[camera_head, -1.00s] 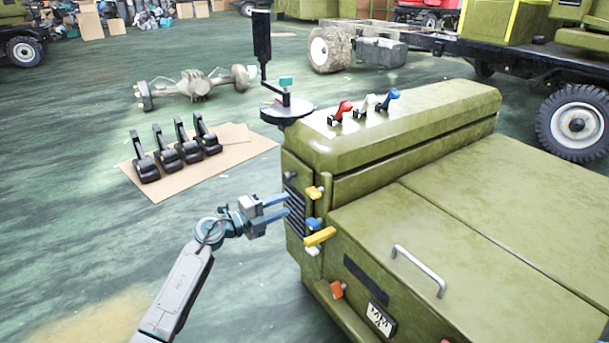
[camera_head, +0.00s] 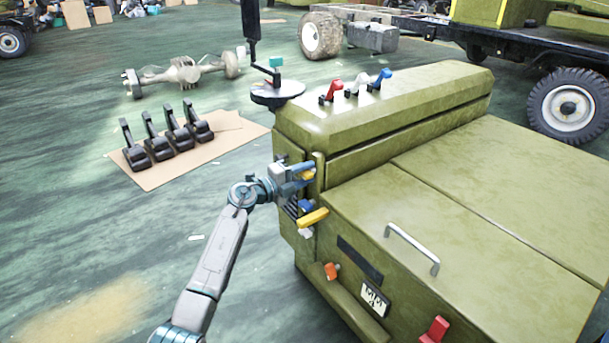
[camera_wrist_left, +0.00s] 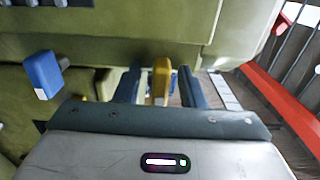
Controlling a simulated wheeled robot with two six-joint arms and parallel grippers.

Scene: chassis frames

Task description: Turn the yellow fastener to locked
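A small yellow fastener (camera_head: 308,174) sits on the front corner of the olive vehicle body (camera_head: 400,200). My left gripper (camera_head: 303,174) is at it, with one blue finger on each side. In the left wrist view the yellow fastener (camera_wrist_left: 161,78) stands between the two fingers (camera_wrist_left: 160,87), with a narrow gap showing on both sides. The fingers are open. A longer yellow lever (camera_head: 313,217) is below it, beside a blue fastener (camera_head: 306,206); a blue one also shows in the left wrist view (camera_wrist_left: 43,74). My right gripper is not in view.
Red (camera_head: 330,92), white (camera_head: 352,86) and blue levers (camera_head: 379,80) stand on top of the body. A metal handle (camera_head: 412,249), an orange fastener (camera_head: 331,271) and a red one (camera_head: 435,330) are lower right.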

